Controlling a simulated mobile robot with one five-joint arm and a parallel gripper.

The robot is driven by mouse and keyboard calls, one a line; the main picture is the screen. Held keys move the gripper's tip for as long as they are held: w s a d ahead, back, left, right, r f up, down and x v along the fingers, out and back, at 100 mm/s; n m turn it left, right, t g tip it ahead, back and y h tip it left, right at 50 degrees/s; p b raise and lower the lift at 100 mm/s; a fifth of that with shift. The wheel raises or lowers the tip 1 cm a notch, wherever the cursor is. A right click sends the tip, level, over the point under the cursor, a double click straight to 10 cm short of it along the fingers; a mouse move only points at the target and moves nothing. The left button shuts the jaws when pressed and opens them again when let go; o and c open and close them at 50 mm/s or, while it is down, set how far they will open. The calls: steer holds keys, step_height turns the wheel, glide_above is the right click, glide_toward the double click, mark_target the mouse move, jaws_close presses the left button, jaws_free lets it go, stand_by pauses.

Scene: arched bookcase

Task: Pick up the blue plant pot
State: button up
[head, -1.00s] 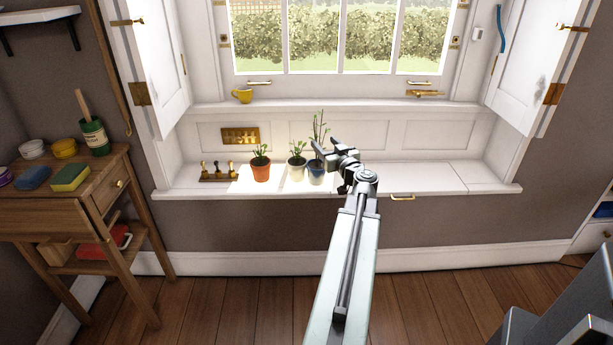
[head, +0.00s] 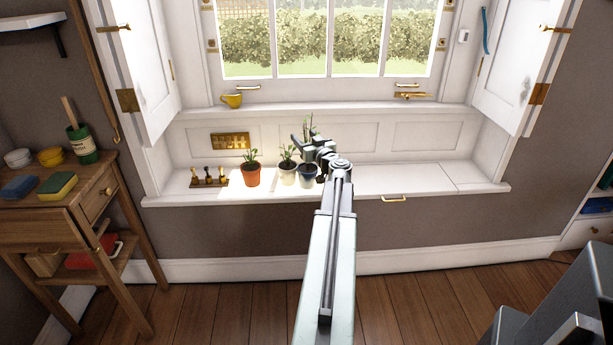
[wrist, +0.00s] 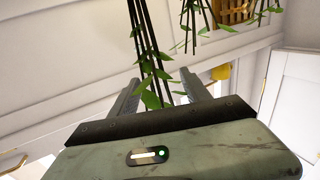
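The blue plant pot (head: 308,178) stands on the white window seat, at the right end of a row of three pots. Its tall plant rises behind my gripper (head: 304,142), which partly hides the stems. My gripper is above the pot's rim, level with the foliage. In the wrist view, my gripper (wrist: 160,88) is open, its two fingers apart. Dark stems with green leaves (wrist: 145,55) show between and in front of the fingers; I cannot tell whether they touch. The blue pot itself is out of the wrist view.
A white pot (head: 287,176) stands close to the blue pot's left, with a terracotta pot (head: 251,176) farther left. The seat's right side is clear.

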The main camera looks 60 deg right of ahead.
jaws_close()
stand_by(1.3)
